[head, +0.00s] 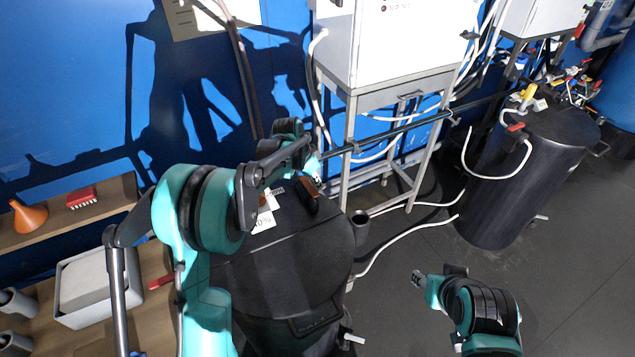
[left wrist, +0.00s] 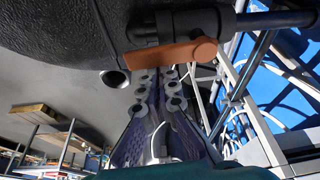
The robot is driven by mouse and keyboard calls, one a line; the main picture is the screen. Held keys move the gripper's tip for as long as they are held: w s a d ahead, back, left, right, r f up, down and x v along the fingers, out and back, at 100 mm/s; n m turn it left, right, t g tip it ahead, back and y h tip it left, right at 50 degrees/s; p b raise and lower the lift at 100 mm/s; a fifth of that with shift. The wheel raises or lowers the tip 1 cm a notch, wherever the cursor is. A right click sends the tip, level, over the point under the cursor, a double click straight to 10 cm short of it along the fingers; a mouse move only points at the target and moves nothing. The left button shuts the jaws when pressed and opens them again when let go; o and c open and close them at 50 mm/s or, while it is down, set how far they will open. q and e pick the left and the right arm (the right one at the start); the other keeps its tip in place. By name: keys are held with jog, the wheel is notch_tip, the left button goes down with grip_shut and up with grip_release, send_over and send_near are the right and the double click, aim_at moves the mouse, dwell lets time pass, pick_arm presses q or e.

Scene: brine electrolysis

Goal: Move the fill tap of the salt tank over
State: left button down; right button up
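The salt tank (head: 285,270) is a black drum with a dark lid and a white label reading 20%, in the middle of the head view. Its fill tap (head: 308,196) has an orange-brown handle at the back of the lid, partly hidden by my arm. In the left wrist view the orange handle (left wrist: 172,54) lies across the picture under a black pipe. My left gripper (left wrist: 159,76) points at the handle, its two fingers apart with nothing visible between them; contact cannot be told. My right gripper (head: 417,278) is over the floor, right of the tank, too small to read.
A metal stand (head: 403,85) with a white cabinet stands behind the tank. A second black drum (head: 525,170) with hoses and taps is at the right. A shelf (head: 85,210) with an orange funnel (head: 29,216) is at the left. White hoses cross the floor.

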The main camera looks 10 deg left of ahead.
pick_arm(q)
jog(key=shift+a, duration=0.1)
dwell(0.4)
jog(key=v, duration=1.2)
jog(key=s+n+t+y+b, duration=0.15)
jog(key=s+n+b, duration=0.25)
jog(key=s, duration=1.1)
jog(key=s+a+f+n+t+b, duration=0.1)
jog(key=s+f+n, duration=0.1)
jog(key=s+f, duration=0.2)
jog(key=s+a+f+n+t+y+b, duration=0.1)
jog(key=s+f+n+t+b, duration=0.1)
jog(key=s, duration=0.8)
notch_tip(320, 180, down, 3)
jog(key=shift+s+a+r+n, duration=0.1)
jog(key=shift+s+a+n, duration=0.15)
jog(key=shift+n, duration=0.45)
